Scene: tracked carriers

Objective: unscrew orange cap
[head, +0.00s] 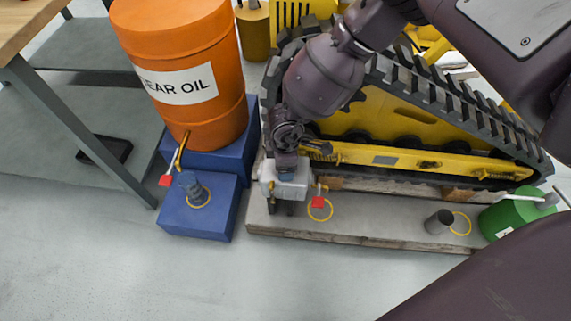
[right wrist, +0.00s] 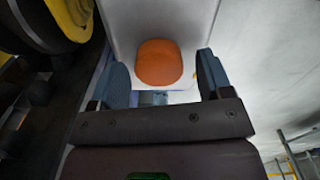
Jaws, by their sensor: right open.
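The orange cap (right wrist: 160,62) shows in the right wrist view as a rounded orange shape against a pale surface. It lies between the two blue-grey fingers of my right gripper (right wrist: 163,75), with a gap on each side. In the head view my right gripper (head: 281,207) points down over the left end of the concrete slab. Its fingers are apart. I cannot make out the cap in the head view; the gripper seems to hide it. My left gripper is not in view.
A yellow tracked carrier (head: 405,125) stands behind the slab (head: 375,226). An orange drum (head: 185,75) stands on a blue base (head: 170,155) to the left. A green container (head: 508,217) is at right. The front floor is clear.

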